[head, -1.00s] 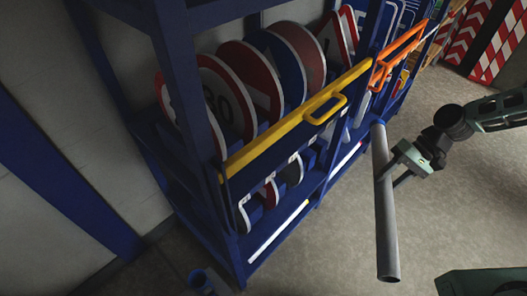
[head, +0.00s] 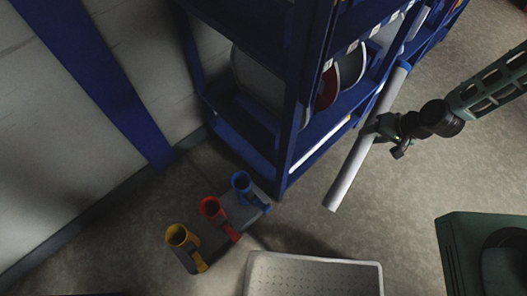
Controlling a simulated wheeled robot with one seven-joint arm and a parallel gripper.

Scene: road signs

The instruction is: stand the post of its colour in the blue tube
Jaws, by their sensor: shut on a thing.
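A grey post (head: 356,165) with a blue band at its upper end (head: 402,67) is held in my gripper (head: 375,131). My gripper is shut around the post's middle. The post is tilted, its plain lower end towards the bottom left, in front of the blue rack. The blue tube (head: 242,183) stands on the floor by the rack's near corner, its open top showing. It is the rightmost of three tubes on a dark base. The post is to the right of the blue tube and apart from it.
The red tube (head: 212,209) and yellow tube (head: 181,238) stand beside the blue one on the dark base (head: 206,236). The blue rack (head: 289,142) with round signs rises just behind the tubes. A pale grey perforated panel (head: 315,277) is at the bottom. Bare floor lies between it and the rack.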

